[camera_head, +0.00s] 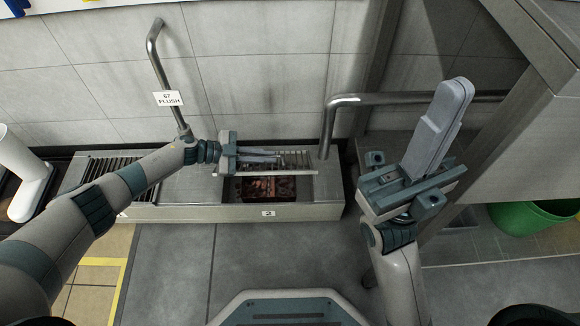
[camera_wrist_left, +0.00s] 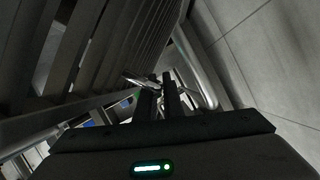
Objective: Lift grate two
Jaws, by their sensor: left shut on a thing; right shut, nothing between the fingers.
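Grate two (camera_head: 298,160) is a pale metal grate with parallel bars, over the open pit (camera_head: 268,188) in the low bench marked 2. The pit's front part shows below the grate's front edge, with brownish, rubble-like stuff inside. The grate appears raised from its seat; the exact height is hard to tell. My left gripper (camera_head: 278,157) is shut on the grate. In the left wrist view, the grate's bars (camera_wrist_left: 120,45) fill the upper left, close to the fingers (camera_wrist_left: 167,90). My right gripper (camera_head: 462,88) is shut and empty, pointing up, well right of the grate.
Another slotted grate (camera_head: 108,170) lies in the bench at left. A bent pipe tagged 67 FLUSH (camera_head: 168,98) rises behind my left wrist. A second bent pipe (camera_head: 410,98) stands right of the pit. A grey cabinet and green bin (camera_head: 525,218) are at right.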

